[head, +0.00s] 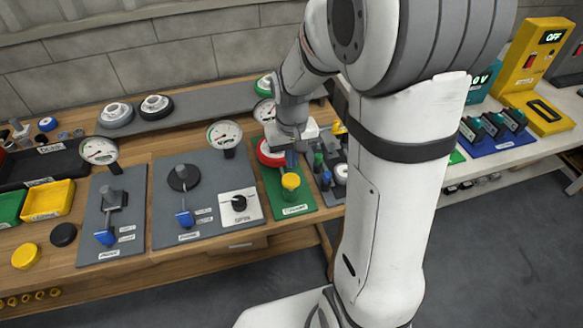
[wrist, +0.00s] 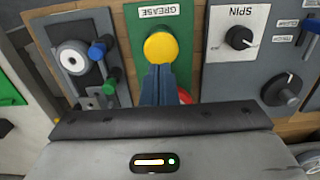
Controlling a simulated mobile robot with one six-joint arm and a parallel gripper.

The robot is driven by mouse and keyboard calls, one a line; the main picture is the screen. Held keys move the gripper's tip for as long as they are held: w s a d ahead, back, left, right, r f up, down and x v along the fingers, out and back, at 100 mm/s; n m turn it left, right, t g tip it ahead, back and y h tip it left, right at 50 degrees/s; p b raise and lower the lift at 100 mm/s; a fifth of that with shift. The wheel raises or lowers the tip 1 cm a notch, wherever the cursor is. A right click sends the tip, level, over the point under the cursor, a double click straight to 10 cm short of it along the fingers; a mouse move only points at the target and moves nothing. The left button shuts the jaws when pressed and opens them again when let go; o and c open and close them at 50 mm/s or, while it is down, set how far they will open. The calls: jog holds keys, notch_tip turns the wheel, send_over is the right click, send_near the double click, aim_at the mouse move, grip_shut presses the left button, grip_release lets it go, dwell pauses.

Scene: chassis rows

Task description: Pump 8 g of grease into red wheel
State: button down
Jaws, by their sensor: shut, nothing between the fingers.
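The green GREASE plate (head: 299,199) lies on the wooden bench and bears a round yellow button (head: 290,181). The button also shows in the wrist view (wrist: 160,45). A red wheel (head: 268,156) sits at the back of this plate, partly hidden behind my gripper; only a sliver of red (wrist: 185,96) shows in the wrist view. My gripper (head: 291,167) is shut and empty, its blue-grey fingertips (wrist: 157,72) pointing down right at the yellow button. I cannot tell whether they touch it. A dial gauge (head: 264,111) stands behind the wheel; its reading is not legible.
The SPIN plate (head: 240,207) with a black knob stands left of the grease plate. Grey plates with blue levers (head: 185,218) and upright gauges lie further left. Close on the right is a dark panel with blue and green knobs (wrist: 97,50).

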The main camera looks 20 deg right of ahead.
notch_tip(320, 180, up, 7)
jog(key=shift+f, duration=0.2)
dwell(0.7)
jog(key=s+r+t, duration=0.2)
jog(key=s+r, duration=0.2)
jog(key=s, duration=1)
jog(key=shift+s+t, duration=0.25)
jog(key=shift+t, duration=0.15)
